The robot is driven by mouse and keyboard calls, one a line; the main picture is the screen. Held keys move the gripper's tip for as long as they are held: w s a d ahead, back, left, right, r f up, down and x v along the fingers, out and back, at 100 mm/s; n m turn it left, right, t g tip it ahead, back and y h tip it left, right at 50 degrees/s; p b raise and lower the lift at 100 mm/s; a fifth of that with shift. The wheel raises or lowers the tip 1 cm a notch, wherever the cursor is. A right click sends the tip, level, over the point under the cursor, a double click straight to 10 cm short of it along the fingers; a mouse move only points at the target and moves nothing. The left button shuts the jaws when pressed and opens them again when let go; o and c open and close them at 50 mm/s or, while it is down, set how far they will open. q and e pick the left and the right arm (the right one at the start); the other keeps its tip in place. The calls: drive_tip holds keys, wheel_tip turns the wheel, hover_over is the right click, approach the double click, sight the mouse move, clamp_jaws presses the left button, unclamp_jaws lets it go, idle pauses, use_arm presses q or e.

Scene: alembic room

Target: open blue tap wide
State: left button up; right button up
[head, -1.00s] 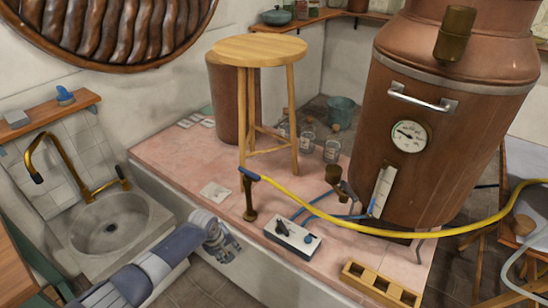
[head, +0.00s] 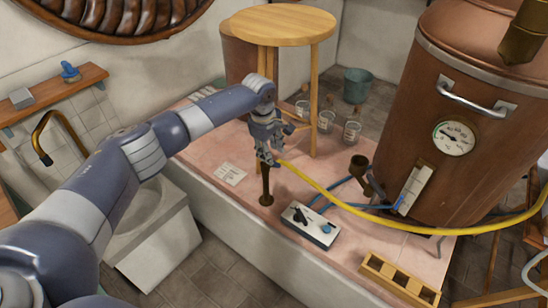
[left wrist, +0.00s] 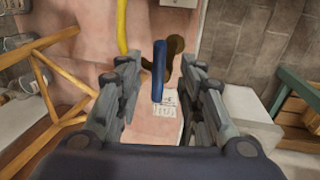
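The blue tap handle (left wrist: 159,72) is a long blue lever on a dark brass standpipe (head: 266,186) that rises from the pink tiled platform. A yellow hose (head: 345,197) runs from this tap. My left gripper (head: 268,150) is at the top of the standpipe and hides the blue handle in the head view. In the left wrist view the gripper (left wrist: 159,78) is open. The blue lever stands between its two fingers, with a gap on each side. My right gripper is not in view.
A wooden stool (head: 277,27) stands close behind my left gripper. The copper still (head: 450,110) is at the right. A control box (head: 309,226) and a wooden rack (head: 399,280) lie on the platform's front. Glass jars (head: 326,122) stand behind the stool.

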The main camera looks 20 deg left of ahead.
use_arm(q)
drive_tip(key=shift+w+d+f, duration=0.1)
drive_tip(key=shift+w+f, duration=0.15)
drive_tip(key=shift+f, duration=1)
drive_tip(key=shift+w+f, duration=0.25)
drive_tip(key=shift+f, duration=1)
clamp_jaws()
